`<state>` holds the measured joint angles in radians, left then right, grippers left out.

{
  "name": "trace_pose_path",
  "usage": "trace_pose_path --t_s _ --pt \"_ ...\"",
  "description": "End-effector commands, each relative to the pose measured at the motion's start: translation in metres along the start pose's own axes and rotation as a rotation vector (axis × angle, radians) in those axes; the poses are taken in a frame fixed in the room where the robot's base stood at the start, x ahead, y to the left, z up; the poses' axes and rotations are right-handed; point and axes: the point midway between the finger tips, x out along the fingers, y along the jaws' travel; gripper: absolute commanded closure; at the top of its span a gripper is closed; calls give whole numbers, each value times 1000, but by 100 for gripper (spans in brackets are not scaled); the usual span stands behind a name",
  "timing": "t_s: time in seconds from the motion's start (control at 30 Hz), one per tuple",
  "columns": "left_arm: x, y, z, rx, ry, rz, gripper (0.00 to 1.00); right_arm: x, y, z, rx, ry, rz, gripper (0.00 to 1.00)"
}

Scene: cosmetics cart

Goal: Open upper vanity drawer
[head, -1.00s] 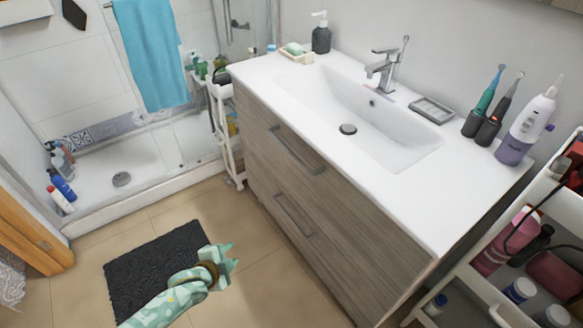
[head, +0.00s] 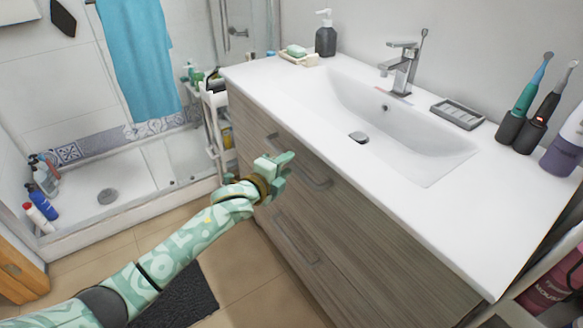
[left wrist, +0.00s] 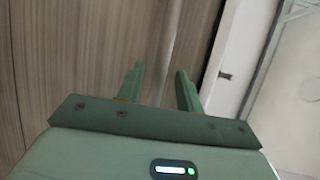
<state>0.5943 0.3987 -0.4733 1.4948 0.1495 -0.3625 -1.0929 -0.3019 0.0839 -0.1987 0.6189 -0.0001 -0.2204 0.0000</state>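The vanity's upper drawer (head: 375,212) has a grey-brown wood-grain front and looks closed. Its metal bar handle (head: 312,176) is partly hidden behind my left gripper. My left gripper (head: 283,166) is in front of the handle's left part, with its fingers pointing at the drawer front. I cannot tell whether the fingers touch the drawer or handle. My right gripper is not in view.
A lower drawer handle (head: 297,240) sits below. The white sink top (head: 280,78) overhangs the drawers. A white cart (head: 216,125) stands at the vanity's left end, and another cart stands at the lower right. A dark mat (head: 185,298) lies on the tiled floor.

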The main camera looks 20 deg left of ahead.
Motion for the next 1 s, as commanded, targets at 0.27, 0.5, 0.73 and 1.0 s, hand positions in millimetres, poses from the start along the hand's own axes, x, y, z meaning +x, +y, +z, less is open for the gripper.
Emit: trace_pose_path --t_s 0.27,0.5,0.73,1.0 --pt "25 1 0 0 0 1 64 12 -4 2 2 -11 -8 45" --pt "26 0 0 0 0 0 64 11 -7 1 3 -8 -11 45" --pt "25 0 0 0 0 0 100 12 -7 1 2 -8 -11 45" --pt "19 0 3 2 -1 1 100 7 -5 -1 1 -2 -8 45"
